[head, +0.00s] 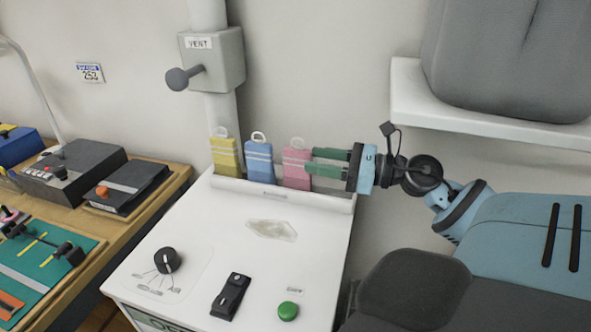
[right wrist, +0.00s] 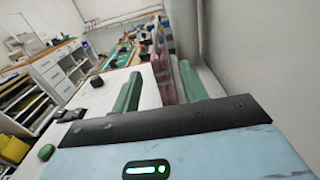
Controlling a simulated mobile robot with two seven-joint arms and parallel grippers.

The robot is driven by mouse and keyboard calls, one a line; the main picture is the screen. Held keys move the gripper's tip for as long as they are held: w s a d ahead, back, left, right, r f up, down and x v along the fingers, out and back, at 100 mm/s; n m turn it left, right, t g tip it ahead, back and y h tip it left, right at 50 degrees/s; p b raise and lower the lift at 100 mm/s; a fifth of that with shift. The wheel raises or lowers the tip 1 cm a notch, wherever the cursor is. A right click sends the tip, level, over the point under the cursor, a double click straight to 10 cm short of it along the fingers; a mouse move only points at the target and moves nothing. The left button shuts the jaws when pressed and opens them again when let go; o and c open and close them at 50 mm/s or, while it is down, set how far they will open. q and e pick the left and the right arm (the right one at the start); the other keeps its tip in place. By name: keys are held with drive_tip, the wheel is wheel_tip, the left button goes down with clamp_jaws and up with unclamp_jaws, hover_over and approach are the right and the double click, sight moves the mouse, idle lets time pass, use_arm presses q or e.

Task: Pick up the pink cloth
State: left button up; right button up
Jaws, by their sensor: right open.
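The pink cloth (head: 297,168) stands upright at the back of the white cabinet top, the rightmost of three hanging cloths, with a white loop at its top. My right gripper (head: 310,161) is open, its green fingers pointing left at the pink cloth. The fingertips overlap the cloth's right edge in the head view. In the right wrist view the pink cloth (right wrist: 164,78) shows between the two green fingers (right wrist: 155,85). Whether the fingers touch it I cannot tell. My left gripper is not in view.
A blue cloth (head: 260,163) and a yellow cloth (head: 224,157) stand left of the pink one. The white cabinet (head: 215,240) carries a black knob (head: 167,260), a black switch (head: 231,296) and a green button (head: 288,311). A white shelf (head: 480,115) juts out at upper right.

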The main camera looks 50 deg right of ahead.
sight(284, 154)
drive_tip(key=shift+r+p+x, duration=0.15)
drive_tip(key=shift+p+x, duration=0.2)
drive_tip(key=shift+x, duration=1.05)
drive_tip(key=shift+r+p+x, duration=0.1)
drive_tip(key=shift+p+x, duration=0.2)
drive_tip(key=shift+x, duration=1.8)
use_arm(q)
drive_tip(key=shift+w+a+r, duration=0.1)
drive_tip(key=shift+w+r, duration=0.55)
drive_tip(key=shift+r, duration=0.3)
use_arm(e)
drive_tip(key=shift+f, duration=0.15)
drive_tip(key=shift+c, duration=0.2)
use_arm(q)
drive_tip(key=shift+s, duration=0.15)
use_arm(e)
clamp_jaws()
